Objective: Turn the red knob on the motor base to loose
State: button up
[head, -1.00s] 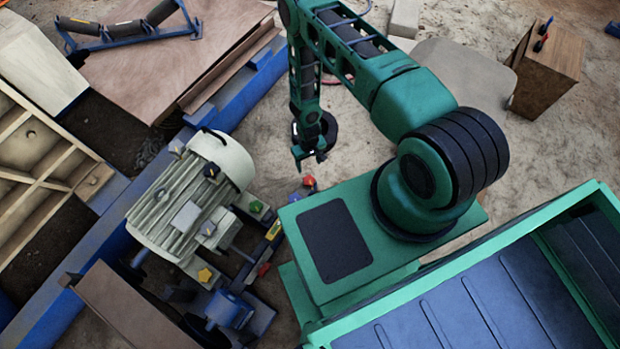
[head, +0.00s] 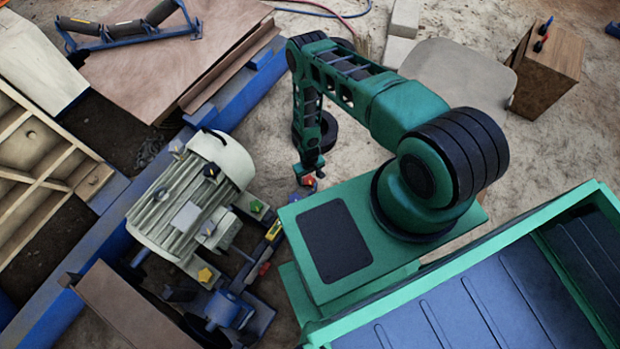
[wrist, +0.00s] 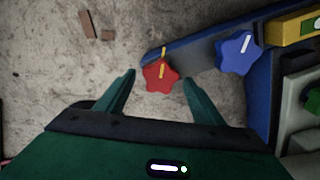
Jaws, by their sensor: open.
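The red knob (wrist: 161,76) is star-shaped with a yellow pointer mark. It sits on the end of a dark blue bar of the motor base (wrist: 195,48). In the wrist view it lies between and just beyond the tips of my open gripper (wrist: 161,77), nearer the right finger; I cannot tell whether they touch. In the head view my gripper (head: 310,174) hangs over the red knob (head: 309,181), which it partly hides. The cream motor (head: 190,195) stands to the left.
A blue knob (wrist: 238,50) with a white mark sits close right of the red one. A yellow level (wrist: 295,28) and a green knob (wrist: 313,101) are farther right. Green, yellow and black knobs surround the motor. Sandy ground lies left of the red knob.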

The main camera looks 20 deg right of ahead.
jog(key=shift+f, duration=0.25)
jog(key=c, duration=1)
jog(key=shift+d, duration=0.25)
jog(key=shift+c, duration=0.3)
jog(key=shift+a, duration=0.15)
